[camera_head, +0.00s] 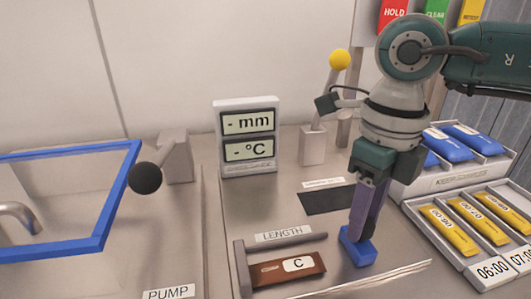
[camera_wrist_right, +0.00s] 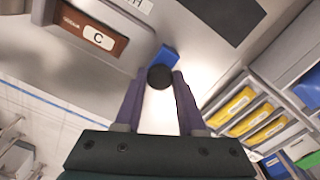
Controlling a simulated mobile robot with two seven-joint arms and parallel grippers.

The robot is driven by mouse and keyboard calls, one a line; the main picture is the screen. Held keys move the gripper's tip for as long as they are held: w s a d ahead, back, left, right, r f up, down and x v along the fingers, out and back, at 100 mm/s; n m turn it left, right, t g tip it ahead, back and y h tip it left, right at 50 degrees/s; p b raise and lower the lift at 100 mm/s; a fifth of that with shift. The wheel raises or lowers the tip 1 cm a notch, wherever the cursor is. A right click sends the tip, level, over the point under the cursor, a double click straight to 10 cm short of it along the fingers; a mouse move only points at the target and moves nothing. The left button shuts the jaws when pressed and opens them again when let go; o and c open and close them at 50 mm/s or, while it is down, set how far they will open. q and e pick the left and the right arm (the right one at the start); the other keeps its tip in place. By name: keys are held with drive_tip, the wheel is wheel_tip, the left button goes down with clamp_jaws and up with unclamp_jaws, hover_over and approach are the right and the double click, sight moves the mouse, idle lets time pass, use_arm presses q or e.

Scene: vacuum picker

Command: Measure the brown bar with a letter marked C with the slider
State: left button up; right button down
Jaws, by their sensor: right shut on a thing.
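The brown bar (camera_head: 315,268) with a white label marked C lies along the rail under the LENGTH sign, its left end near a grey upright stop (camera_head: 242,268). It also shows in the right wrist view (camera_wrist_right: 120,47). The blue slider (camera_head: 358,252) stands to the right of the bar, with a small gap between them. My right gripper (camera_head: 363,232) points down over the slider and is shut on its black knob (camera_wrist_right: 160,77). The blue slider block also shows in the wrist view (camera_wrist_right: 166,54). The display (camera_head: 248,137) reads "- mm" and "- °C". My left gripper is out of view.
A dark mat (camera_head: 327,200) lies behind the slider. At the right are a tray of yellow packs (camera_head: 449,231) and a bin of blue packs (camera_head: 445,145). A yellow-knobbed lever (camera_head: 339,60) stands behind my right arm. A blue-framed basin (camera_head: 100,240) is at the left.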

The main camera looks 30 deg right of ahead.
drive_tip(key=shift+d, duration=0.15)
drive_tip(key=c, duration=0.5)
unclamp_jaws()
drive_tip(key=shift+r, duration=0.15)
wheel_tip(320, 180, up, 10)
drive_tip(key=shift+f, duration=0.2)
